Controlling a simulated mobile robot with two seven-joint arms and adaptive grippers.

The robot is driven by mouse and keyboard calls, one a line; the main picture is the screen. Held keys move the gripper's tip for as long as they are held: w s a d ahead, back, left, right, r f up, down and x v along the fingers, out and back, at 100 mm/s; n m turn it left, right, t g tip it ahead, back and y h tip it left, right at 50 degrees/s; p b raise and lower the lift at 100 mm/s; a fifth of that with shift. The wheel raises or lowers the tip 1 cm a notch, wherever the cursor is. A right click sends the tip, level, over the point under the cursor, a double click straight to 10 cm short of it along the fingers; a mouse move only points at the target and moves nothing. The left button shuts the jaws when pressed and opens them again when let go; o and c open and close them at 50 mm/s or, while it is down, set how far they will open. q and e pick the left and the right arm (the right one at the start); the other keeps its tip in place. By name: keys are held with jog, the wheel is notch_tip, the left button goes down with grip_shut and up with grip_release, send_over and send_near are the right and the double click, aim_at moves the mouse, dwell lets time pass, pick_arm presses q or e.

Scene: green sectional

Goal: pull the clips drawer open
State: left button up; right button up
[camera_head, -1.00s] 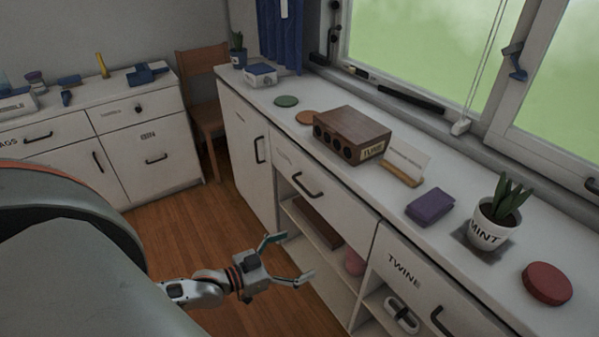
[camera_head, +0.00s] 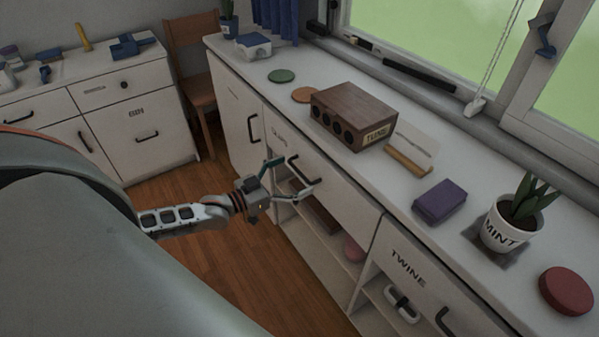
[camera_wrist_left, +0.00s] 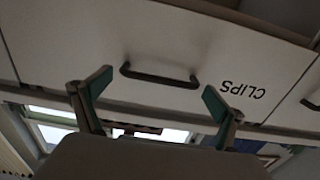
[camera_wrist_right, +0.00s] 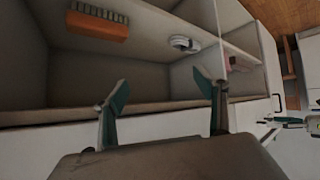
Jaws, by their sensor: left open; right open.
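The clips drawer (camera_head: 340,200) is a white front under the window counter and looks shut. Its dark bar handle (camera_head: 302,172) faces my left gripper (camera_head: 295,178), which is open with its fingers close to the handle. In the left wrist view the drawer (camera_wrist_left: 90,45) fills the picture, with an upside-down CLIPS label (camera_wrist_left: 250,91). The handle (camera_wrist_left: 160,77) lies between the directions of the two open fingertips (camera_wrist_left: 157,84); contact cannot be told. My right gripper (camera_wrist_right: 162,82) is open and empty in front of an open shelf; it is not in the head view.
Below the drawer is an open shelf (camera_head: 345,262). The TWINE drawer (camera_head: 415,270) is to the right, and a cupboard door (camera_head: 235,105) to the left. An orange brush (camera_wrist_right: 98,25) lies on the shelf facing my right gripper.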

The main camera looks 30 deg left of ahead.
pick_arm(q)
jog(key=shift+x, duration=0.9)
pick_arm(e)
jog(key=shift+w+r, duration=0.1)
jog(key=shift+w, duration=0.1)
